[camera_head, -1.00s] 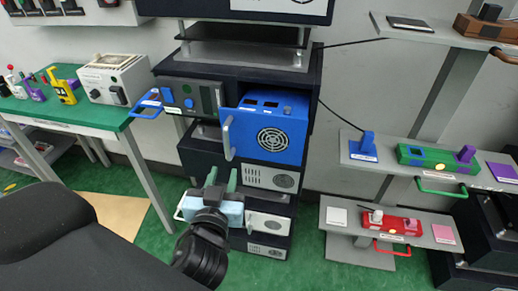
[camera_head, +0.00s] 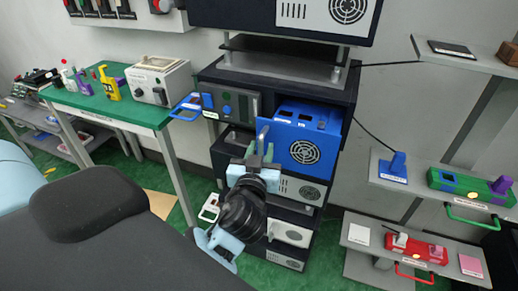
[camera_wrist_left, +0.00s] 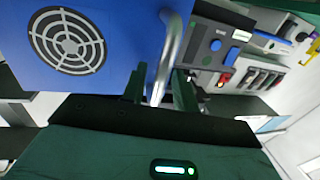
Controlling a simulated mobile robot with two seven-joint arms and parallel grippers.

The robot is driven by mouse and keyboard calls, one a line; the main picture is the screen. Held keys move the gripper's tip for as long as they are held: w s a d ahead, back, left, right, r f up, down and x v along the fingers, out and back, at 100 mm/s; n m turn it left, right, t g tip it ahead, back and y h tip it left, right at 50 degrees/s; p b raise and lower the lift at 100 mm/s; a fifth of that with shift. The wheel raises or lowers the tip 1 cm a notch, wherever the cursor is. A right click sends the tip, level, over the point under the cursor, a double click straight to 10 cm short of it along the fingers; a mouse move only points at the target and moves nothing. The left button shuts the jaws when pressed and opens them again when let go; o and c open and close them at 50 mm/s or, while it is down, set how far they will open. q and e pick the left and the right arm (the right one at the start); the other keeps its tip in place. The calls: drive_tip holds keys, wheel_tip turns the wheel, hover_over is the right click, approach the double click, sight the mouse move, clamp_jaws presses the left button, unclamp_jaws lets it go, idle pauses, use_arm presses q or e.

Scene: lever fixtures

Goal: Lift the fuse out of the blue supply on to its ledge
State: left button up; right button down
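The blue supply (camera_head: 318,148) with a round fan grille sits in the dark rack, its body standing forward of the rack front. Its top shows dark openings; I cannot make out a fuse in them. A grey bar handle (camera_head: 262,136) stands at its left front edge. My left gripper (camera_head: 260,152) is at this handle. In the left wrist view, the green fingers of the left gripper (camera_wrist_left: 160,90) are apart, with the handle (camera_wrist_left: 172,50) passing between them, contact not clear. The blue supply (camera_wrist_left: 110,25) fills the upper left there. My right gripper is out of view.
A green-topped table (camera_head: 130,112) stands further left. Right-hand shelves hold a blue block (camera_head: 393,168), a green unit (camera_head: 465,187) and a red unit (camera_head: 415,248).

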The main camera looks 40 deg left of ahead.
use_arm(q)
drive_tip(key=shift+w+a, duration=0.1)
drive_tip(key=shift+w, duration=0.1)
clamp_jaws()
drive_tip(key=shift+a+v, duration=0.15)
drive_tip(key=shift+v, duration=0.7)
drive_tip(key=shift+a+v, duration=0.15)
drive_tip(key=shift+v, duration=0.7)
drive_tip(key=shift+c, duration=0.7)
unclamp_jaws()
drive_tip(key=shift+s+f, duration=0.15)
drive_tip(key=shift+s, duration=0.05)
drive_tip(key=shift+o, duration=0.7)
drive_tip(key=shift+s, duration=0.15)
